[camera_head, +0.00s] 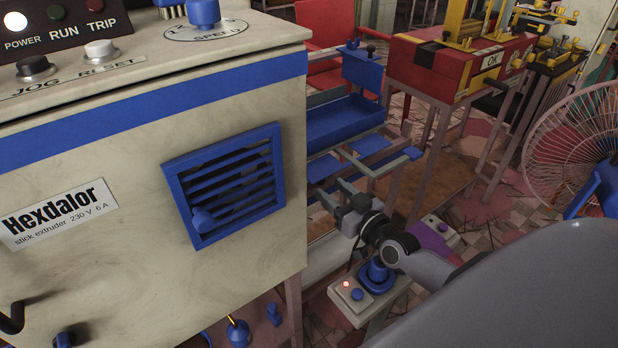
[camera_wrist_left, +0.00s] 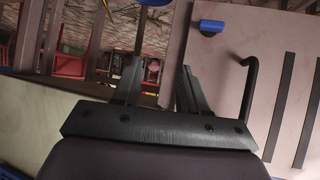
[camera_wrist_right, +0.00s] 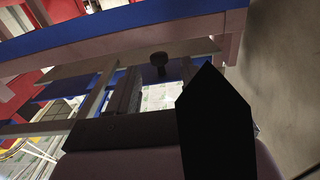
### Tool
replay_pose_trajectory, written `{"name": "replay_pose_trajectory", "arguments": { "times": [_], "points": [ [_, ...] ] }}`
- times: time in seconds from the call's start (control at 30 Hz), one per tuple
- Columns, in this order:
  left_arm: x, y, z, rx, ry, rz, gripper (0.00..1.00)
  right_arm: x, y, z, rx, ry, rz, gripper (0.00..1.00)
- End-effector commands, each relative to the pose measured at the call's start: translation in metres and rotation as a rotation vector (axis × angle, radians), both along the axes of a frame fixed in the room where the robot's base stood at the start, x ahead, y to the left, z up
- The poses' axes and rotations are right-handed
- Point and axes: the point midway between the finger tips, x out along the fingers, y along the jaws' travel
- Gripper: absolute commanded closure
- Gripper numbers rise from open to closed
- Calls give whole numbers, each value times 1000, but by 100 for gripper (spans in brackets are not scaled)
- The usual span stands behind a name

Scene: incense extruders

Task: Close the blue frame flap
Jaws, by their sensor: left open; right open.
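A low blue-and-grey frame (camera_head: 372,145) stands right of the big cream extruder, with flat blue plates among its rails. A small upright blue panel (camera_head: 361,70) stands behind the blue tray (camera_head: 345,118); I cannot tell which piece is the flap. My right gripper (camera_head: 333,191) is open and empty by the near side of this frame. In the right wrist view a dark round knob (camera_wrist_right: 159,59) shows between the fingers, beneath a blue rail (camera_wrist_right: 110,35); contact is unclear. My left gripper (camera_wrist_left: 157,72) is open and empty, near a pale panel with a black hooked handle (camera_wrist_left: 250,85).
The extruder (camera_head: 130,150) with a blue louvred vent (camera_head: 225,185) fills the left. A small control box (camera_head: 352,300) with a lit lamp stands below my right gripper. A red machine (camera_head: 460,68) and a pink fan (camera_head: 575,150) stand at the right.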

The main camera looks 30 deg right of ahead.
Motion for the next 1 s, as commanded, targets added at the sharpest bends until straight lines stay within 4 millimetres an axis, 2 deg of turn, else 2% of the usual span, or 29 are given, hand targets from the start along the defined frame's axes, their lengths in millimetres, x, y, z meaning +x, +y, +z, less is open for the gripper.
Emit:
{"name": "replay_pose_trajectory", "arguments": {
  "times": [0.17, 0.33, 0.6, 0.8, 1.0],
  "points": [
    [-2, -2, -4, -4, 5, 1, 57, 8, 1, 0, 2, -2, 0, 50],
    [-2, -6, -7, -9, 5, -2, 57, 29, 3, -1, 1, -3, 0, 50],
    [4, -16, 0, -20, -25, -22, 57, 60, 5, -1, 0, -2, 0, 50],
    [11, -18, 8, -22, -50, -27, 57, 70, 6, 0, 1, -1, 0, 50],
    [12, -17, 8, -18, -49, -28, 57, 71, 6, 0, 1, 0, 1, 50]
  ]
}}
